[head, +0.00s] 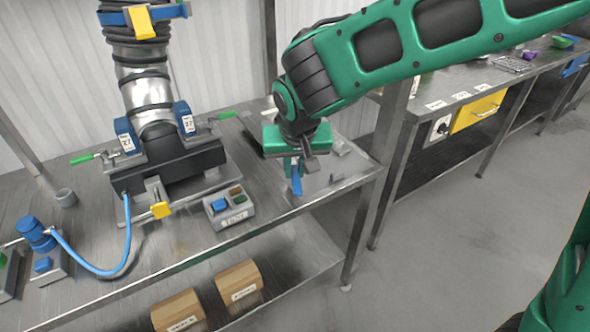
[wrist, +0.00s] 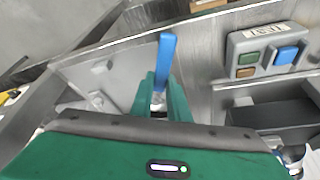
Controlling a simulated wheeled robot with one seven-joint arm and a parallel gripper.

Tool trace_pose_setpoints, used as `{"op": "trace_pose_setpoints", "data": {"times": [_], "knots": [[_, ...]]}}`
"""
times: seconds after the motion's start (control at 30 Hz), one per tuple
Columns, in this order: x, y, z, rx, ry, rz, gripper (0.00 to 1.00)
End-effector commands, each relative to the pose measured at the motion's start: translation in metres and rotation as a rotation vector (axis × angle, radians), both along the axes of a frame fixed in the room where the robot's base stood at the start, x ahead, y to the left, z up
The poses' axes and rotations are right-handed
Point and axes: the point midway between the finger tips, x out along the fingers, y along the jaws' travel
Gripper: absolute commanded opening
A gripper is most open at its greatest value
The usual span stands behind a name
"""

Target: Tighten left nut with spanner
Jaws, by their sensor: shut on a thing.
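My gripper (head: 294,166) is at the right end of the steel bench, shut on a blue-handled tool that looks like the spanner (head: 297,183). In the wrist view the blue handle (wrist: 167,58) sticks out from between the green fingers (wrist: 161,88). The spanner's working end is hidden or too small to make out. To the left stands a dark clamp base (head: 180,163) holding a ribbed metal pipe (head: 146,88), with a labelled blue block on each side, left (head: 126,136) and right (head: 184,117). I cannot make out the left nut itself.
A grey tray (head: 338,172) with small metal pieces lies under my gripper. A button box (head: 232,218) stands between it and the clamp base. A blue hose (head: 98,270) loops at the left.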

Motion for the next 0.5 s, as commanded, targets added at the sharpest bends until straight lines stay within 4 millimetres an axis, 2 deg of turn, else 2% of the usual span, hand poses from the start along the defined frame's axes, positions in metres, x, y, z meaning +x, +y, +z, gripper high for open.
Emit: {"op": "trace_pose_setpoints", "data": {"times": [0.5], "knots": [[0.0, 0.0, 0.023, 0.0, -0.001, 0.0, 0.0]]}}
